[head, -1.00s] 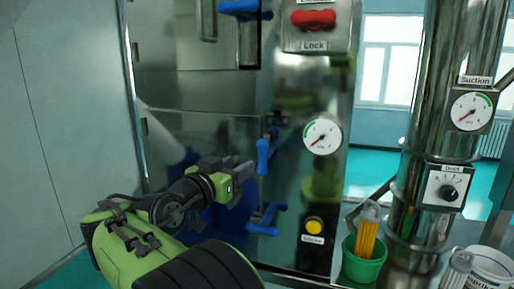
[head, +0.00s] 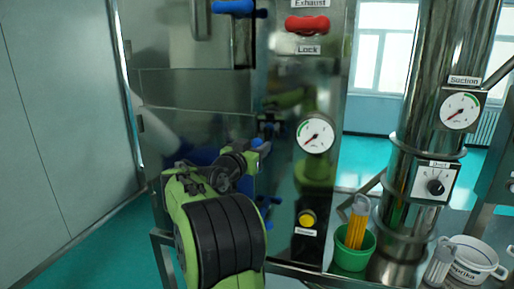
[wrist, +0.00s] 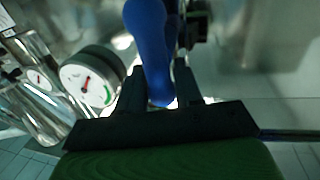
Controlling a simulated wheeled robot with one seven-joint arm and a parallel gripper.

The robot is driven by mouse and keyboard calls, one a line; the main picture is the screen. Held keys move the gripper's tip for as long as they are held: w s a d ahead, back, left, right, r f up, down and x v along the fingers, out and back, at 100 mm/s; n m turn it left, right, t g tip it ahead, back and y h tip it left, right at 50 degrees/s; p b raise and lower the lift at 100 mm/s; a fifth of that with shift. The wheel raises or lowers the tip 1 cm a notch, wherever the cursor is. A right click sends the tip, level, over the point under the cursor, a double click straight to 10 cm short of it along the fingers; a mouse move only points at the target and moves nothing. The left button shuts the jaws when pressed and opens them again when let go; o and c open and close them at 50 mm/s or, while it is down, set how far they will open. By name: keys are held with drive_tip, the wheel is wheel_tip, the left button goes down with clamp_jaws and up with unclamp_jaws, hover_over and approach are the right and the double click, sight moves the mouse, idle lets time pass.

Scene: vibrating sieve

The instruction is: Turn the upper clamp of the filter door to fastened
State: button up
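The upper clamp (head: 257,143) of the filter door is a blue handle at the door's right edge, mostly hidden behind my gripper in the head view. In the wrist view, the blue clamp handle (wrist: 152,40) runs down from the top, with its rounded end between the two dark fingers. My gripper (head: 252,153) is at the clamp, its fingers (wrist: 161,88) apart on either side of the handle. Narrow bright gaps show beside the handle's end; contact is unclear. The lower blue clamp (head: 266,204) is partly hidden by my arm. The filter door (head: 180,125) is shiny metal.
A pressure gauge (head: 316,134) and yellow button (head: 307,219) are on the panel just right of the clamps. A red lock handle (head: 307,25) and another blue handle (head: 232,7) are above. A green cup (head: 352,252) stands at lower right.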

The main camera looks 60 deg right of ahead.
clamp_jaws()
drive_tip(key=n+b, duration=0.1)
drive_tip(key=n, duration=0.1)
drive_tip(key=w+n, duration=0.1)
drive_tip(key=n, duration=0.1)
drive_tip(key=shift+a+f+n+h+b, duration=0.1)
drive_tip(key=shift+f+n+h+b, duration=0.1)
drive_tip(key=shift+n+h+b, duration=0.15)
drive_tip(key=shift+w+a+f+n+t+h+p, duration=0.1)
drive_tip(key=shift+w+f+n+t+h+p, duration=0.4)
drive_tip(key=shift+n, duration=2.1)
drive_tip(key=shift+s+d+f+n+t+y+b, duration=0.15)
drive_tip(key=shift+n+t, duration=0.6)
drive_tip(key=shift+n, duration=1.8)
drive_tip(key=shift+w+a+f+n+t+h+p, duration=0.15)
drive_tip(key=shift+w+f+n+t+h+p, duration=0.35)
drive_tip(key=shift+n, duration=2.1)
drive_tip(key=shift+s, duration=0.1)
drive_tip(key=shift+o, duration=1.5)
unclamp_jaws()
